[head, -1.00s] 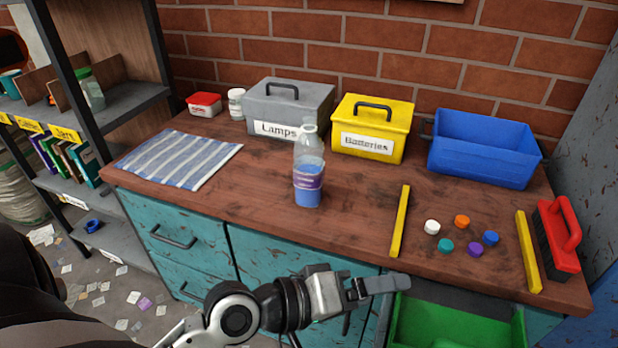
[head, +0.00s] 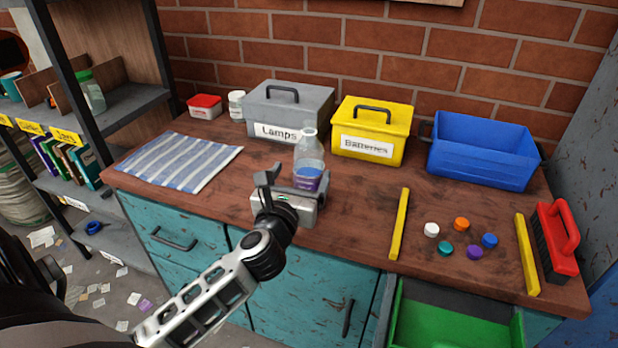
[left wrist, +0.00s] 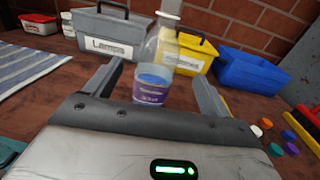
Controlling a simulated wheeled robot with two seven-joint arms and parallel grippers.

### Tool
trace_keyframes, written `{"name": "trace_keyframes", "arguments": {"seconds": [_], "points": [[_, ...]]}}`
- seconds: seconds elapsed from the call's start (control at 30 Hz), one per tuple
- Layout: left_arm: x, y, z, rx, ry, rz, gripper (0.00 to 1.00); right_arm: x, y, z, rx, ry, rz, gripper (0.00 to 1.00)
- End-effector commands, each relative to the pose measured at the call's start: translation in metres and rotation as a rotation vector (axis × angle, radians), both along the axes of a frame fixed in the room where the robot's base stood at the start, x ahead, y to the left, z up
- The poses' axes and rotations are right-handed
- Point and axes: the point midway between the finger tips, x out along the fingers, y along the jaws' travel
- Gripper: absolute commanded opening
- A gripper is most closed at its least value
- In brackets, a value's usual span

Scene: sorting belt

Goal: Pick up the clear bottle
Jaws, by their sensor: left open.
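The clear bottle (head: 309,160) stands upright on the wooden worktop, with blue liquid and a purple label. My left gripper (head: 297,176) is open in front of it, and hides its lower part in the head view. In the left wrist view the bottle (left wrist: 152,80) shows beyond and between the two spread fingers (left wrist: 158,78). I cannot tell whether the fingertips reach to its sides. My right gripper is not in view.
Behind the bottle stand a grey Lamps box (head: 262,106), a yellow Batteries box (head: 398,120) and a blue bin (head: 484,150). A striped cloth (head: 180,161) lies left. Yellow strips (head: 399,224), several caps (head: 461,224) and a red brush (head: 564,240) lie right. An open green drawer (head: 440,320) is below.

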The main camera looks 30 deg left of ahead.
Motion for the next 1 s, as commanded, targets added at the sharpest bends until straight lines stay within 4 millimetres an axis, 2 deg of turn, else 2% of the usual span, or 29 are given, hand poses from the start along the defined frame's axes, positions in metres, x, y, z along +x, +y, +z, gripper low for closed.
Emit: {"name": "trace_keyframes", "arguments": {"seconds": [0.03,0.13,0.43,0.7,1.0], "points": [[0.012,0.004,0.001,0.003,-0.002,0.0,0.82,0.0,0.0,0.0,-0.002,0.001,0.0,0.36],[0.027,0.008,0.001,0.003,-0.001,-0.002,0.82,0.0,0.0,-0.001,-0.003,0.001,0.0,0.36],[0.05,0.017,-0.001,0.003,-0.001,-0.001,0.82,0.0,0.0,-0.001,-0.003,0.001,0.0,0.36],[0.085,0.03,-0.003,0.003,-0.001,-0.002,0.82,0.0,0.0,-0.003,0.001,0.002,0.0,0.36],[0.09,0.031,-0.003,0.003,0.0,-0.002,0.82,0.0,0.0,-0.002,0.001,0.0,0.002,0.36]]}}
